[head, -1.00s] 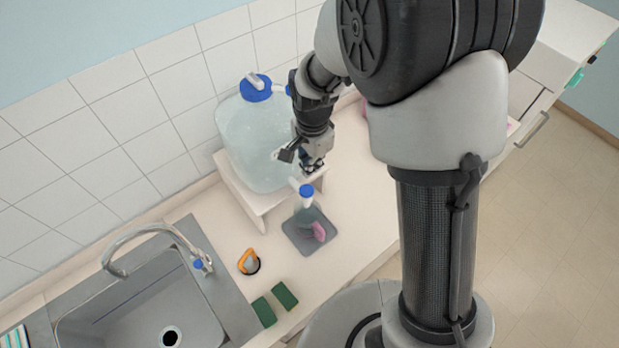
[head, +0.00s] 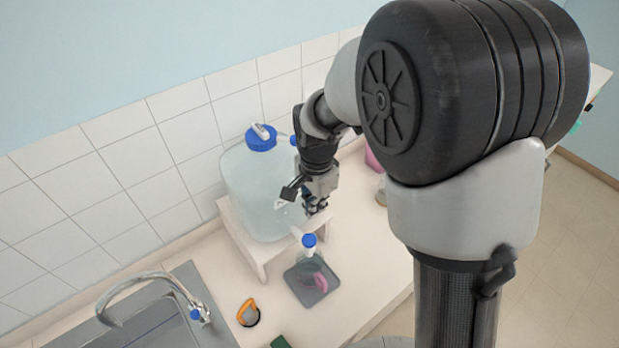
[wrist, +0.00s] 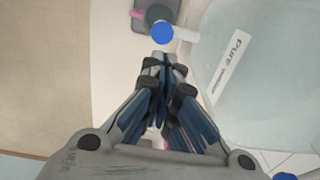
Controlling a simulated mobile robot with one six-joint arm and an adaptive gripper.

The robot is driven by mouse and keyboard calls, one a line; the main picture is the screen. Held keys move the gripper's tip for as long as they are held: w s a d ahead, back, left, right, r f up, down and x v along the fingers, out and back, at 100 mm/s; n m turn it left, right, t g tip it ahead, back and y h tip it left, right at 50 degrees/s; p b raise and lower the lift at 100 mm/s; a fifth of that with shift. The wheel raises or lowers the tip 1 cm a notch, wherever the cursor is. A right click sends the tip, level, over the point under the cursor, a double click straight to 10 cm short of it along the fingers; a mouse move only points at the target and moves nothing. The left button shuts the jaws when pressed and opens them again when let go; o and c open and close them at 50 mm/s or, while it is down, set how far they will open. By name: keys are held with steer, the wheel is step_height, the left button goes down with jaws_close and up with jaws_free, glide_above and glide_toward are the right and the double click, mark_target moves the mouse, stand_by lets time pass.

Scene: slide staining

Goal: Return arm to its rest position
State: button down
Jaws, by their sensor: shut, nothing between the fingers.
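My gripper (head: 318,208) hangs pointing down beside the large clear water container with the blue cap (head: 262,185), above the counter. In the wrist view my gripper (wrist: 163,62) has its fingers together with nothing between them. In the wrist view the blue cap (wrist: 162,33) lies just beyond my fingertips; I cannot tell the height gap.
The container stands on a white stand (head: 252,245) against the tiled wall. An orange-handled item (head: 247,311), a green block (head: 281,342) and the sink with its faucet (head: 150,281) are at the lower left. The counter (head: 355,225) is partly hidden by my arm.

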steer(key=s+d+f+n+t+b, duration=0.1)
steer(key=s+d+f+n+b, duration=0.2)
steer(key=s+b, duration=0.4)
steer(key=s+d+f+n+t+b, duration=0.1)
steer(key=s+d+f+n+b, duration=0.2)
steer(key=s+b, duration=0.4)
steer(key=s+d+f+n+t+b, duration=0.2)
steer(key=s+b, duration=0.5)
steer(key=b, duration=0.6)
steer(key=d+f+n, duration=0.1)
steer(key=d+n, duration=0.1)
steer(key=n, duration=0.1)
steer(key=shift+s+f, duration=0.2)
steer(key=shift+f, duration=0.05)
steer(key=c, duration=2.3)
jaws_free()
steer(key=shift+d, duration=0.1)
